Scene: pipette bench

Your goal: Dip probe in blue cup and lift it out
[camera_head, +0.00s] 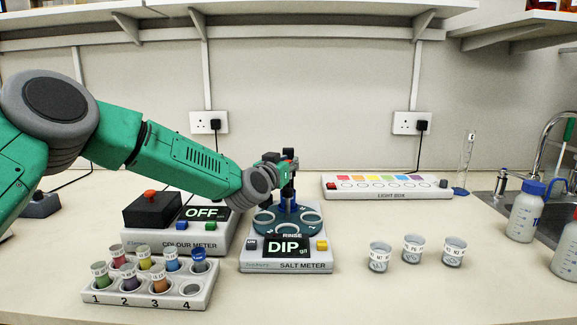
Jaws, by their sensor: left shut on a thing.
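The salt meter (287,266) stands in the middle of the bench, its display reading "DIP g/l". On top is a teal round holder (262,232) with several white-rimmed wells and the word RINSE. My left gripper (288,190) is above the back of this holder, shut on a dark upright thing, apparently the probe. The probe's lower end meets a blue area at the back of the holder; I cannot tell whether its tip is inside a cup. A blue-filled cup (172,264) sits in the front-left rack. My right gripper is out of view.
The white rack (140,299) holds several coloured cups. The colour meter (190,246), reading OFF, stands behind it. Several white cups (413,249) stand right of the salt meter. A light box (386,192) lies at the back; bottles (525,220) and a sink are at right. The front right bench is clear.

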